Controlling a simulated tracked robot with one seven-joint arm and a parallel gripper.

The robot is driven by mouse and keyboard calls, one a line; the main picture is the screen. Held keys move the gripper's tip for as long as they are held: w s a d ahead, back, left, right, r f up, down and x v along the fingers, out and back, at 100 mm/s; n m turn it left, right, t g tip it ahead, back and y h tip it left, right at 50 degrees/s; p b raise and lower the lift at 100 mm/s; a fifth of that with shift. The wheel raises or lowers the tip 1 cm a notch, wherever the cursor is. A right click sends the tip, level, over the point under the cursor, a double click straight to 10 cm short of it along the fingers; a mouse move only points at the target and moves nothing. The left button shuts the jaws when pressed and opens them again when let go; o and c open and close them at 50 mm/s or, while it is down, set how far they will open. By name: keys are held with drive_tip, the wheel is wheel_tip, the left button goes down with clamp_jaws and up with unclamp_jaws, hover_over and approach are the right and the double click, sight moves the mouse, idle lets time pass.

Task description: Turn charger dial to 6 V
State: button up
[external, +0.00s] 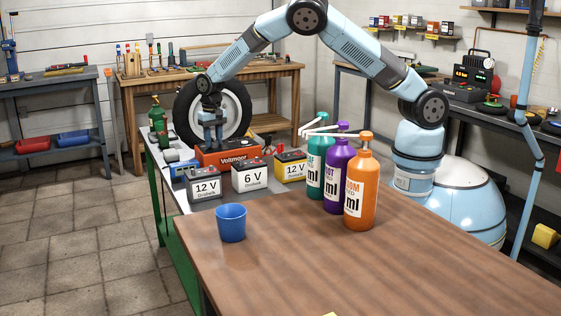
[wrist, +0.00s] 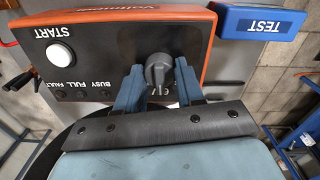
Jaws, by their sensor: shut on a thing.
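The orange charger (external: 228,156), marked Voltmore, stands on the far bench below my arm. In the wrist view its black panel (wrist: 95,45) appears upside down. The dark round dial (wrist: 158,70) sits between the fingers of my gripper (wrist: 160,76), which is shut on it. In the external view my gripper (external: 212,138) points down at the charger. Part of the dial's scale shows just below the knob, but the fingers and palm hide the rest. I cannot tell which voltage the dial points to.
Bottles (external: 359,195) and a blue cup (external: 231,224) stand on the brown table.

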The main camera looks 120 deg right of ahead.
sight(213, 138)
drive_tip(key=shift+w+m, duration=0.1)
drive_tip(key=shift+m, duration=0.2)
drive_tip(key=o, duration=1)
drive_tip(key=shift+o, duration=0.2)
wheel_tip(213, 138, up, 14)
drive_tip(key=shift+f, duration=0.15)
idle(0.3)
